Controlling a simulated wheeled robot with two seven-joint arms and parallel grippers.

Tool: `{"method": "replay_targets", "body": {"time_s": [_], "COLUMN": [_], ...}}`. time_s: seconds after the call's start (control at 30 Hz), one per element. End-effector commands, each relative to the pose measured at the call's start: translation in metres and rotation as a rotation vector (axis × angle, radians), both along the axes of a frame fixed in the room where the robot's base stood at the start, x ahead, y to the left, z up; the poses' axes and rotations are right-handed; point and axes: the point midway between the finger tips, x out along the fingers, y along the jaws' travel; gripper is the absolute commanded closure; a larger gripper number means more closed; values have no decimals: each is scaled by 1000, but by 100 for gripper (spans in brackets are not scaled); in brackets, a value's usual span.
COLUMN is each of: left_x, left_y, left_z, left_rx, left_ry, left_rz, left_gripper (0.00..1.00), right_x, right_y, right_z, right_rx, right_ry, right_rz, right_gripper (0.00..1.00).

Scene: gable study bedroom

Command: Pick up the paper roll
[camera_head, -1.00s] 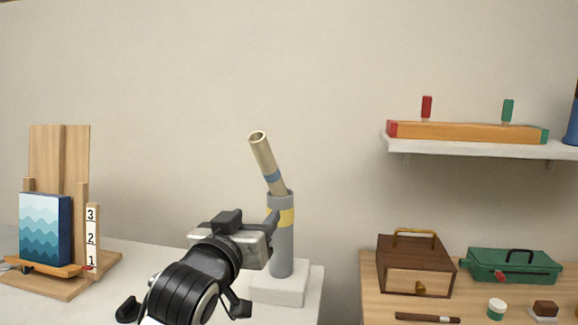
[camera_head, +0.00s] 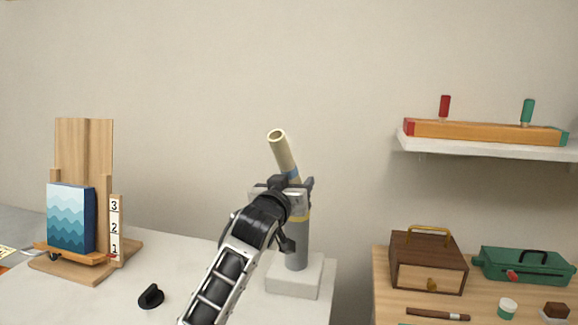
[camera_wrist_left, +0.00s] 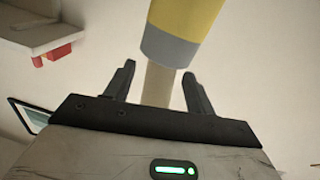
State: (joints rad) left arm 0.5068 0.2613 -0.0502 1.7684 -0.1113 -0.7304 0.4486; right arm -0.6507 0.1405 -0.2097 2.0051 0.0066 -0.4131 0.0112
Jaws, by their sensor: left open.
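The paper roll (camera_head: 281,152) is a tan hollow tube with a blue band. It leans up and left out of a grey upright holder with a yellow band (camera_head: 297,247), on a white block. My left gripper (camera_head: 294,184) is open at the holder's mouth and partly hides the roll's lower part. In the left wrist view the tan roll (camera_wrist_left: 157,86) shows between the two spread fingers (camera_wrist_left: 159,74), below the holder's grey rim and yellow band (camera_wrist_left: 184,22). I cannot tell whether a finger touches the roll. My right gripper is not in view.
A wooden easel with a blue wave picture (camera_head: 71,218) stands at the left. A dark knob-like object (camera_head: 151,297) lies on the white table. At the right are a brown box (camera_head: 428,262), a green case (camera_head: 527,266) and a wall shelf (camera_head: 490,145).

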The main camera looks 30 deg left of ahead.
Motion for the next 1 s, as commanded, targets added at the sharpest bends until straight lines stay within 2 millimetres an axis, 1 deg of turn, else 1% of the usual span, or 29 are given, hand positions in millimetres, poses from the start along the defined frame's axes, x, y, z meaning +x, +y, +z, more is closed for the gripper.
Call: {"method": "replay_targets", "body": {"time_s": [0.03, 0.1, 0.37, 0.4, 0.47, 0.5, 0.53, 0.63, 0.67, 0.83, 0.93, 1.0], "left_x": [6, 10, 12, 12, 12, 12, 12, 12, 12, 12, 12, 12], "left_y": [1, 1, 2, 2, 2, 2, 2, 2, 2, 2, 2, 2], "left_z": [1, 0, -1, -1, -1, -1, -1, -1, -1, 1, 10, 22], "left_rx": [0, 0, 0, 0, 0, 0, 0, 0, 0, 0, -1, 1], "left_ry": [1, 0, 0, 0, 0, 0, 0, 0, 0, -1, -3, -6], "left_rz": [1, 0, 0, 0, 0, 0, 0, 0, 0, 0, 0, 1], "left_gripper": [45, 45, 45, 56, 73, 84, 92, 93, 97, 97, 97, 97], "right_x": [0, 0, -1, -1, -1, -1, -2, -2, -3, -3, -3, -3], "right_y": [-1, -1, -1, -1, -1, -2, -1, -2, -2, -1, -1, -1], "right_z": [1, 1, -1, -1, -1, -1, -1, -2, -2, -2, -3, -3], "right_rx": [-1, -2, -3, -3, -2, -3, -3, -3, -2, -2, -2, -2], "right_ry": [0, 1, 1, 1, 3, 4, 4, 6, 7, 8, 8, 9], "right_rz": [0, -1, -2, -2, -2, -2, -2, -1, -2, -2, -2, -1], "right_gripper": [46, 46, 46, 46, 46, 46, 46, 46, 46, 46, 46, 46]}}
